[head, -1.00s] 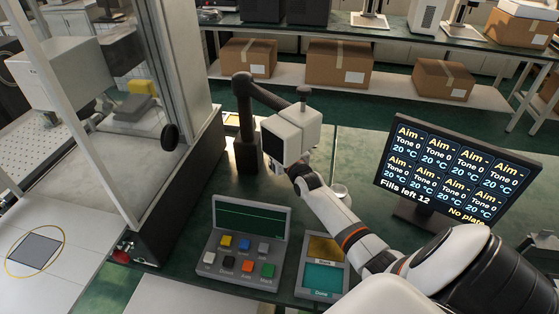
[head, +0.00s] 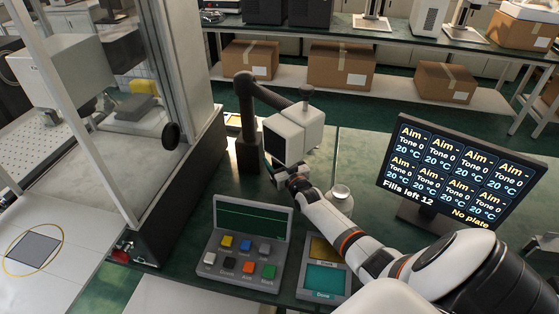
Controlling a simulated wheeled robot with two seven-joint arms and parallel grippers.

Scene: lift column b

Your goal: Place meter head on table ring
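The meter head (head: 293,134) is a white box with a dark face, hanging at the end of a black jointed arm (head: 262,94) on a dark post. My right gripper (head: 277,171) is just below the meter head, at its lower edge. Its fingers are small and partly hidden, so I cannot tell whether they touch it or are open or shut. A yellow ring (head: 62,243) around a dark grey square lies on the white table at the far left; it may be the table ring. My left gripper is not in view.
A button console (head: 242,244) and a small teal-and-gold panel (head: 324,280) stand in front of my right arm. A round glass vessel (head: 341,193) is beside my forearm. A monitor (head: 449,172) stands right. A glass-fronted cabinet (head: 165,200) rises between console and ring.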

